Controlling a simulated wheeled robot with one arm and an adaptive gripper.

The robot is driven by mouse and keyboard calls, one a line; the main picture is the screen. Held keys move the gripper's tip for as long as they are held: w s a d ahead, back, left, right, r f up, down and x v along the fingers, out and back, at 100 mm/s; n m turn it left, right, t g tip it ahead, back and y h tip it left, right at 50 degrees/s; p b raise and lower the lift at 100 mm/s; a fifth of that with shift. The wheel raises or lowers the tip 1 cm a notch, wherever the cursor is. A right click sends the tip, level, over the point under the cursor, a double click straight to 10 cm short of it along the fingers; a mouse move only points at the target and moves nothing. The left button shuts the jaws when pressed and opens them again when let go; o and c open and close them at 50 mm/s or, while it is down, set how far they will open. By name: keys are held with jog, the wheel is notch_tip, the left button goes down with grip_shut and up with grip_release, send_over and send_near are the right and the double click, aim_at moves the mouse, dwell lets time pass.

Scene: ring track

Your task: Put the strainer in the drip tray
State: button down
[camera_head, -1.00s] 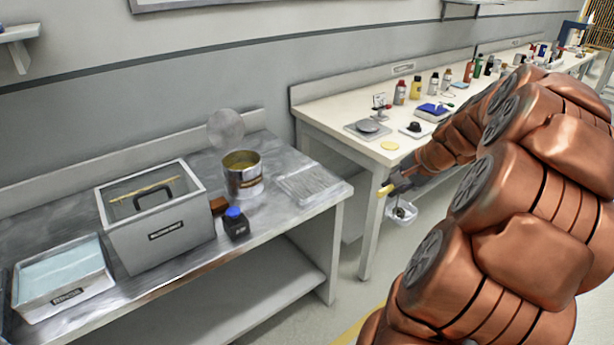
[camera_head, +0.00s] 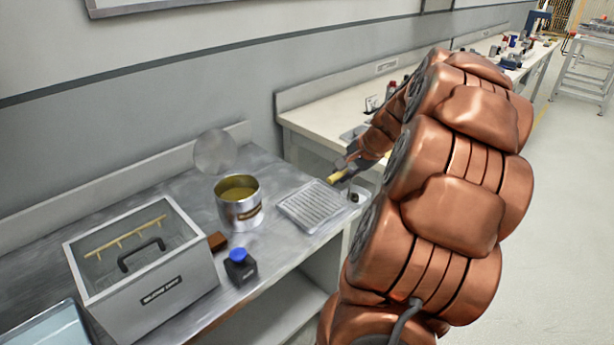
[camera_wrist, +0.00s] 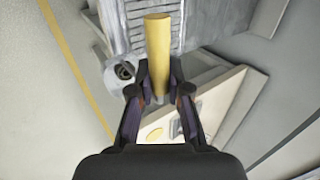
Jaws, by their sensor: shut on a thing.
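My gripper (camera_head: 347,168) is shut on the yellow handle (camera_head: 335,177) of what I take to be the strainer. The handle (camera_wrist: 158,50) points out between the fingers in the wrist view. A small pale round part with a dark middle (camera_head: 358,195) shows just below the gripper, and beside the handle in the wrist view (camera_wrist: 122,70). I cannot tell whether it joins the handle. The drip tray (camera_head: 313,207), flat, grey and ridged, lies near the right end of the metal table. The gripper is above and just beyond the tray's right side.
A metal can (camera_head: 239,212) with yellowish contents stands left of the tray. A blue-capped dark bottle (camera_head: 240,266), a brown block (camera_head: 217,241) and a lidded grey box (camera_head: 150,285) stand nearby. A round grey disc (camera_head: 213,151) is behind the can. A pale bench (camera_head: 325,115) adjoins behind.

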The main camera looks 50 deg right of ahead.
jog(key=w+f+p, duration=0.2)
jog(key=w+f, duration=0.2)
jog(key=w, duration=0.7)
jog(key=shift+w+d+f, duration=0.15)
jog(key=shift+w+f, duration=0.15)
jog(key=shift+w, duration=0.05)
jog(key=shift+f, duration=0.1)
jog(key=c, duration=1.1)
grip_release()
